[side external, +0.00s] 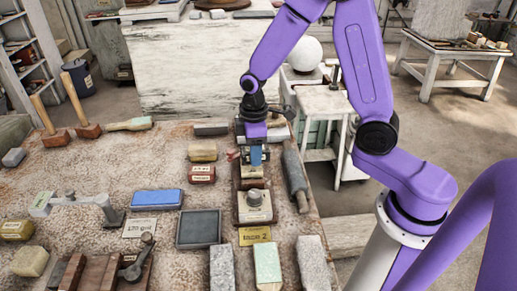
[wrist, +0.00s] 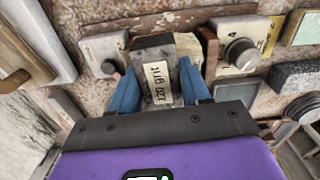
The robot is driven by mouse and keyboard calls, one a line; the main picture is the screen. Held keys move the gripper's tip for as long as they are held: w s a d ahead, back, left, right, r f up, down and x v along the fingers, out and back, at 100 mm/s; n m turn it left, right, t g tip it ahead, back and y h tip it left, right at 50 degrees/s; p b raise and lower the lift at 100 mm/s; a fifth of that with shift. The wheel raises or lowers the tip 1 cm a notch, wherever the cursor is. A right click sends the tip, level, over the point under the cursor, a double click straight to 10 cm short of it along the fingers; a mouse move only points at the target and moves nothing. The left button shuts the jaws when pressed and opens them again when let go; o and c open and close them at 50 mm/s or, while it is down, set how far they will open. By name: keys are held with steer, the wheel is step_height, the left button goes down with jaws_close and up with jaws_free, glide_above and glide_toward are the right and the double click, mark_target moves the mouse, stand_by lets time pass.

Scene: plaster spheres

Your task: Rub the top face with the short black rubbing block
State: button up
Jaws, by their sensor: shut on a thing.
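My gripper (side external: 258,158) is over the right part of the stone bench, pointing down. In the wrist view, its two blue fingers (wrist: 156,66) are shut on a short dark block (wrist: 151,46), which bears a pale label that seems to read "120 GRIT" upside down. A paler block (wrist: 188,46) shows right beside it, between the held block and a brown wooden jaw (wrist: 209,46). A pale block with a knob (side external: 254,206) stands just in front of the gripper, and also shows in the wrist view (wrist: 241,52). The held block's underside and any contact there are hidden.
A dark cylindrical tool (side external: 295,175) lies close right of the gripper. Yellow and red small blocks (side external: 202,151) lie to its left. A blue block (side external: 157,199), a dark square tray (side external: 199,229) and a yellow card (side external: 254,236) lie nearer the camera.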

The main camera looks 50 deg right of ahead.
steer(key=shift+w+a+r, duration=0.1)
steer(key=shift+w+a, duration=0.65)
steer(key=shift+a, duration=0.05)
steer(key=shift+s+d, duration=1.5)
steer(key=shift+d, duration=0.15)
steer(key=shift+w+a, duration=1.5)
steer(key=shift+a, duration=0.2)
steer(key=shift+d, duration=0.1)
steer(key=shift+s+d+r, duration=0.65)
steer(key=shift+s+d, duration=0.1)
steer(key=shift+d, duration=0.05)
